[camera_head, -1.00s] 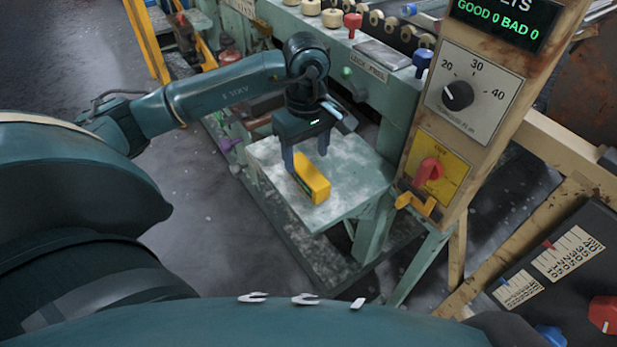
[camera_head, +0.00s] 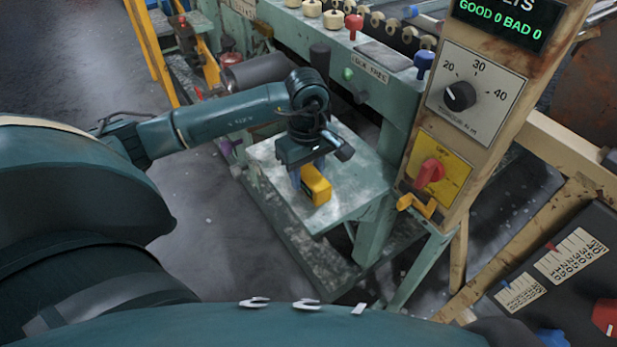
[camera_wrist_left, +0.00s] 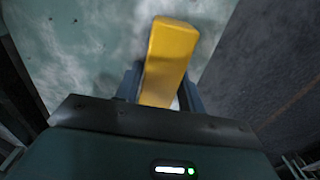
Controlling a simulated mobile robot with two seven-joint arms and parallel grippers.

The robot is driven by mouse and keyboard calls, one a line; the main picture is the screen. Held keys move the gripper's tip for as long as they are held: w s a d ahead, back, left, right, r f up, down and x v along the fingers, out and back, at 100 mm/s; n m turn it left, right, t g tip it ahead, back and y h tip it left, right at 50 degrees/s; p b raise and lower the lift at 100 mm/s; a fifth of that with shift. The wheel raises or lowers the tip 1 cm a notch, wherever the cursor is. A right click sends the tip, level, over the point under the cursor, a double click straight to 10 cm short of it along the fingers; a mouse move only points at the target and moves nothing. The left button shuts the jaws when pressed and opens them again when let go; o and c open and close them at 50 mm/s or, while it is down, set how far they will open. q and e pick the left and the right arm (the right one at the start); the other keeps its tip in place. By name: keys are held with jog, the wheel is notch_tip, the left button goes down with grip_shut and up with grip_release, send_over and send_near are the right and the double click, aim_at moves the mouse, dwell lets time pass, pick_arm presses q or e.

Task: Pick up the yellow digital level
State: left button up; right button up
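The yellow digital level (camera_head: 317,188) stands on the pale green, worn shelf (camera_head: 352,196) of the machine. My left gripper (camera_head: 308,177) is lowered over it from above, with a finger at the level's left end and the other finger hidden in the head view. In the left wrist view, the level (camera_wrist_left: 168,58) lies between the two fingers (camera_wrist_left: 162,92), with its far part sticking out beyond them. The fingers look open, with a small gap at the right finger. My right gripper is not in view.
A post with a dial panel (camera_head: 474,97) and a yellow plate with a red switch (camera_head: 437,170) rises right of the shelf. The machine's green beam (camera_head: 372,88) with knobs stands behind. Dark floor lies left of the shelf.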

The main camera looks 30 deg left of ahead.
pick_arm(q)
jog(key=c, duration=0.7)
jog(key=shift+c, duration=0.4)
jog(key=shift+r, duration=0.15)
